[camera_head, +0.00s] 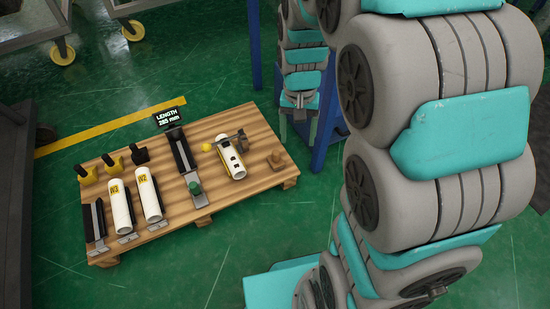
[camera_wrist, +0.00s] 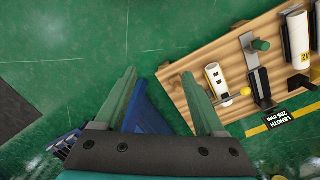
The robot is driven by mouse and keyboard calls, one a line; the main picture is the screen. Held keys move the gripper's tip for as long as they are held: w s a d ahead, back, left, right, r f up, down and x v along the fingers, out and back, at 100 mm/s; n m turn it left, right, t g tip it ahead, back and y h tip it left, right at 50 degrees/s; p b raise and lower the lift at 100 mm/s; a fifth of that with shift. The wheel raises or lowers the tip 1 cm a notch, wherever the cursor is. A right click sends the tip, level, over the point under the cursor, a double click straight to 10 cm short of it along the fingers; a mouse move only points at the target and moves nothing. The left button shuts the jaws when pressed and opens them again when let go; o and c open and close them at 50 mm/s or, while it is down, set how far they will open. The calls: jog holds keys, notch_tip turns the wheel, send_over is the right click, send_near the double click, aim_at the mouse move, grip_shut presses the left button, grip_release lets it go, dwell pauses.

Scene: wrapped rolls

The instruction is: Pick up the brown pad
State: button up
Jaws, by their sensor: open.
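A small brown pad (camera_head: 278,159) with a raised middle sits near the right end of the wooden pallet (camera_head: 232,122) in the head view. I cannot make it out in the wrist view, where my right finger covers part of the pallet edge. My gripper (camera_head: 298,126) hangs above and to the right of the pallet, apart from the pad. In the wrist view my gripper (camera_wrist: 160,88) has its two green fingers spread wide, with nothing held between them.
A white roll (camera_head: 232,160) lies left of the pad, beside a yellow ball (camera_head: 207,147). A blue post (camera_head: 327,130) stands right of the pallet.

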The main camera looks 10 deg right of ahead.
jog(key=w+f+m+b, duration=0.2)
jog(key=w+f, duration=1)
jog(key=m+t+b, duration=0.1)
jog(key=m, duration=0.1)
send_over(276, 152)
jog(key=f, duration=1.2)
jog(key=shift+d+f, duration=0.15)
jog(key=shift+d, duration=0.15)
jog(key=shift+w+f, duration=0.1)
jog(key=shift+f, duration=0.2)
jog(key=shift+a+f+b, duration=0.2)
jog(key=shift+f, duration=1.7)
jog(key=shift+a+f+b, duration=0.15)
jog(key=shift+f, duration=1.7)
grip_shut()
